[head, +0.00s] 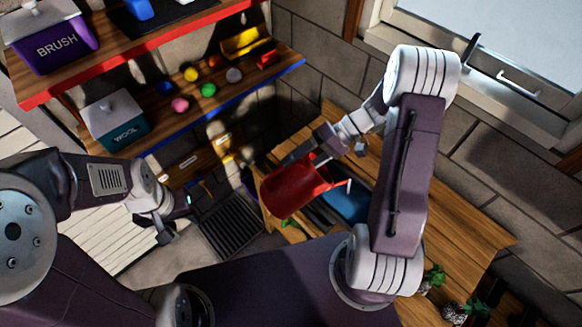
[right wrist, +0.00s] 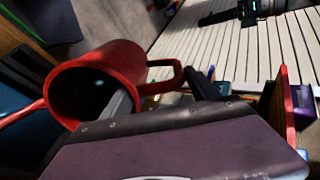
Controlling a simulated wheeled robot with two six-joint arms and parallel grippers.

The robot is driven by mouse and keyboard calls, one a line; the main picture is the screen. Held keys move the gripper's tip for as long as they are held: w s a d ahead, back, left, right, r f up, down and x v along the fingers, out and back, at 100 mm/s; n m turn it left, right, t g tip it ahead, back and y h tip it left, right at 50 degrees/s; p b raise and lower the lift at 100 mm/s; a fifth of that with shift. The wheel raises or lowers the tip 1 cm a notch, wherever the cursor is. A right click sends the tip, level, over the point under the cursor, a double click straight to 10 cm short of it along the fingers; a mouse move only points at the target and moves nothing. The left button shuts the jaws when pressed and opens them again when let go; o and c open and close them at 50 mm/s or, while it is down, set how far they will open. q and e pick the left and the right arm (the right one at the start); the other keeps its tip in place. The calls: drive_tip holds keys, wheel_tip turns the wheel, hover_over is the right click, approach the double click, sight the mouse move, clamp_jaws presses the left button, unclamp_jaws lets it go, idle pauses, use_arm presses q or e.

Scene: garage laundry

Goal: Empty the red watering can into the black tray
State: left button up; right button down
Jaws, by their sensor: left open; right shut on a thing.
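The red watering can (head: 290,190) is in the middle of the head view, held up near the left end of the wooden worktop. My right gripper (head: 322,160) is shut on it. In the right wrist view the can (right wrist: 125,62) shows its dark round opening and its loop handle beside the fingers; the exact grip point is partly hidden. I cannot tell whether anything is inside it. A black ridged tray (head: 228,222) lies lower, to the left of the can. My left gripper (head: 176,222) is open and empty, just left of the tray.
The wooden worktop (head: 465,222) holds a blue basin (head: 345,204), partly behind my right arm, and small plants (head: 434,277). Shelves at upper left carry a purple BRUSH box (head: 58,45), a teal WOOL box (head: 117,128) and several coloured balls. A window (head: 500,60) is at upper right.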

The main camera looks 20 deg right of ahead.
drive_tip(key=shift+w+d+y, duration=0.15)
drive_tip(key=shift+d+y, duration=0.25)
drive_tip(key=shift+d, duration=0.4)
drive_tip(key=shift+w+d+r+y, duration=0.1)
drive_tip(key=shift+d+r+y, duration=0.3)
drive_tip(key=shift+d, duration=0.3)
drive_tip(key=shift+d+r+y, duration=0.35)
drive_tip(key=shift+d+r, duration=0.2)
drive_tip(key=shift+d, duration=0.2)
drive_tip(key=shift+w+d+r+y, duration=0.1)
drive_tip(key=shift+d+r+y, duration=0.3)
drive_tip(key=shift+d, duration=0.3)
drive_tip(key=shift+s, duration=0.1)
